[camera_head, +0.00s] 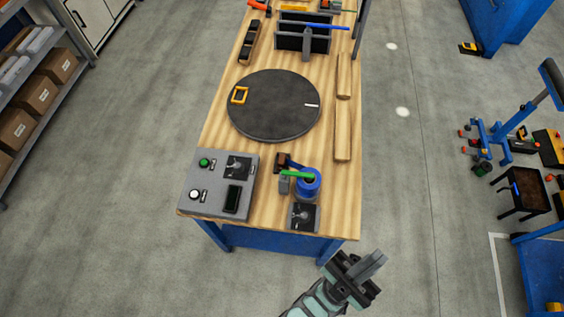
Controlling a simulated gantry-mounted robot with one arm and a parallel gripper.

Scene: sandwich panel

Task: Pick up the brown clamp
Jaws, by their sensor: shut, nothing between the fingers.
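A small dark brown piece (282,159), which may be the brown clamp, is on the wooden workbench beside a blue round object (308,181). A green bar (297,174) lies across the blue object, close to the brown piece. The brown piece is too small to make out its shape clearly. My gripper (377,258) is at the lower right, off the bench's near right corner, well apart from the brown piece. Its fingers are together and hold nothing.
A grey control panel (215,211) sits at the bench's near left, and a small grey switch box (303,217) at the near edge. Wooden blocks (342,131) line the right edge.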

